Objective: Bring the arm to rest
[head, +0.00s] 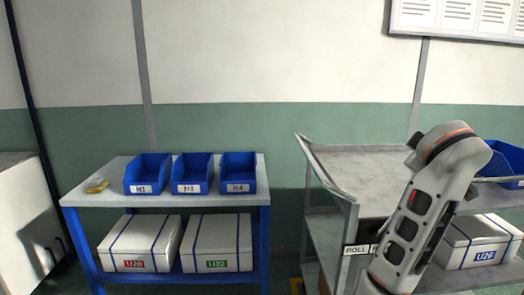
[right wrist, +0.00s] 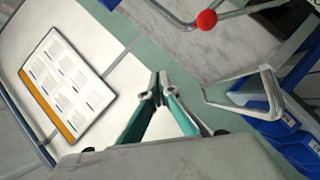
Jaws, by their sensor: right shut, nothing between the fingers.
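My right arm (head: 425,205) rises at the right of the head view, in front of a grey cart (head: 375,170). Its gripper cannot be made out in that view. In the right wrist view my right gripper (right wrist: 158,88) is shut, with its fingertips together and nothing between them. My left arm and gripper are not in view.
A blue-legged table (head: 95,200) holds blue bins (head: 192,173) and a small yellow item (head: 96,185). White boxes (head: 140,243) sit on its lower shelf. The cart's metal handle (head: 325,165) also shows in the right wrist view (right wrist: 245,92). A notice board (head: 458,17) hangs behind.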

